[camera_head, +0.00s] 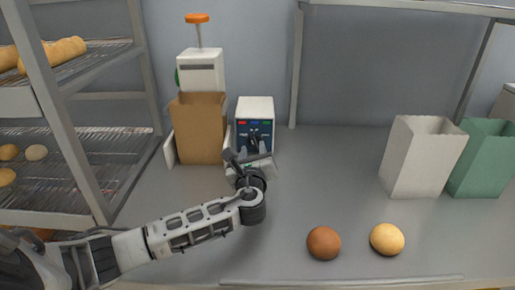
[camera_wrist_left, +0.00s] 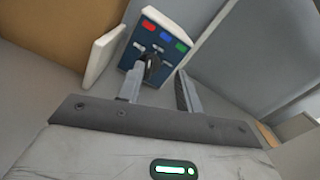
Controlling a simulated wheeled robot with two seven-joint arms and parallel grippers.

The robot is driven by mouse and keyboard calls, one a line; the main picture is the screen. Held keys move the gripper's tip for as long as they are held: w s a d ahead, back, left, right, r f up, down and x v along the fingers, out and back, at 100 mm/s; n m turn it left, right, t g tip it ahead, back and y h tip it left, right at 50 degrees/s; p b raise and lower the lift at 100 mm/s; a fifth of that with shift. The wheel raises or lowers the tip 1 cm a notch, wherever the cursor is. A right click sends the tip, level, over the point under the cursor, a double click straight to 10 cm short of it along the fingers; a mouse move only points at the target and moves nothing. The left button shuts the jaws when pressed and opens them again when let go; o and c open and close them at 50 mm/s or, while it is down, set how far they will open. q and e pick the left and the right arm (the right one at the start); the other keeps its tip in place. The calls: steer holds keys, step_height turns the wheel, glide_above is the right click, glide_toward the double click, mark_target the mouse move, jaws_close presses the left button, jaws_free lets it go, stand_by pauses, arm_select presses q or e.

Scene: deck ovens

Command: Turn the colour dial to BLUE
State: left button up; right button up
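The dial box (camera_head: 255,108) is a white unit with a dark blue front, standing at the back of the counter. Red, blue and green marks run left to right along the top of its front, blue in the middle. The black colour dial (camera_wrist_left: 152,68) sits below them; I cannot tell which mark it points to. My left gripper (camera_head: 250,155) is right in front of the box and partly hides its lower front. In the left wrist view its fingers (camera_wrist_left: 160,75) are apart, with the dial between or just beyond their tips; contact is unclear. My right gripper is not in view.
A brown paper bag (camera_head: 199,128) stands under a white dispenser (camera_head: 201,70) left of the box. A bread rack (camera_head: 75,165) fills the left. White (camera_head: 422,158) and green (camera_head: 485,160) bags stand right. Brown (camera_head: 323,243) and yellow (camera_head: 387,239) buns lie in front. Mid-counter is clear.

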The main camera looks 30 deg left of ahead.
arm_select(q)
glide_toward(254, 147)
steer(key=shift+w+a+r, duration=0.1)
steer(key=shift+w+a, duration=0.05)
steer(key=shift+w, duration=0.15)
steer(key=x, duration=0.6)
steer(key=shift+b, duration=0.3)
steer(key=shift+x, duration=0.85)
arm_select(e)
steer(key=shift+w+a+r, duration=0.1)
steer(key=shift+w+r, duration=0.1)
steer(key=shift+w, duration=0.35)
